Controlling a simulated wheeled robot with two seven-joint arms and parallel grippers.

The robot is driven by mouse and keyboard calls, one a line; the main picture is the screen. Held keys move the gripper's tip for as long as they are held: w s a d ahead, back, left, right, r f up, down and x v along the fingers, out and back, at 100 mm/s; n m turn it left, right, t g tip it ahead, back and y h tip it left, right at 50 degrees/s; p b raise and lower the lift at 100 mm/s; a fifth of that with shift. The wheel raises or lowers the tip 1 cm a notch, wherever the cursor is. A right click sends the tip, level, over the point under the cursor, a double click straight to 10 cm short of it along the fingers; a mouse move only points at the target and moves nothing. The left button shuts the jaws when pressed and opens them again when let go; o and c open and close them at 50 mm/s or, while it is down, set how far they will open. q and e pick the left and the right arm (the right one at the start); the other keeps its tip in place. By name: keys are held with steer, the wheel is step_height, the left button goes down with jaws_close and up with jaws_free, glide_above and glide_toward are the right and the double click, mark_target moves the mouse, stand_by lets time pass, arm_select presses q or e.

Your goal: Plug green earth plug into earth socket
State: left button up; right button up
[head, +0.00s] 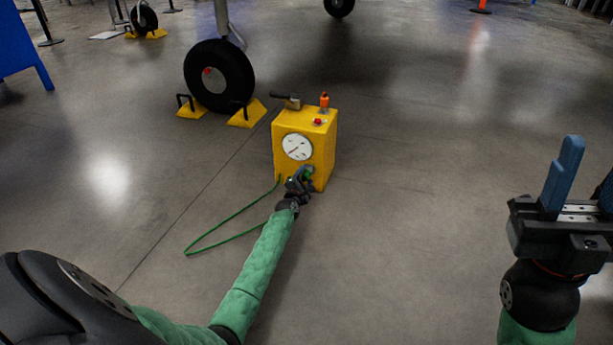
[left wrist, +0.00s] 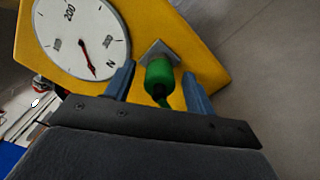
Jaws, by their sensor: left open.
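The green earth plug (left wrist: 158,76) is at the grey socket plate (left wrist: 159,52) on the yellow box (head: 322,152), and its front end meets the plate. How deep it sits cannot be told. Its green cable (head: 225,222) loops on the floor to the left in the head view. My left gripper (head: 304,176) is at the lower front of the box. In the left wrist view its blue fingers (left wrist: 158,88) are open, one on each side of the plug, with gaps between. My right gripper (head: 584,188) is raised at the right edge, its blue fingers apart and empty.
The yellow box carries a round gauge (head: 297,147), a red button (head: 318,121), an orange-topped item (head: 324,101) and a lever (head: 290,102). Behind it stands an aircraft wheel (head: 218,75) with yellow chocks (head: 246,115). The floor right of the box is clear.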

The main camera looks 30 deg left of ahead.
stand_by(0.8)
arm_select(q)
jaws_close()
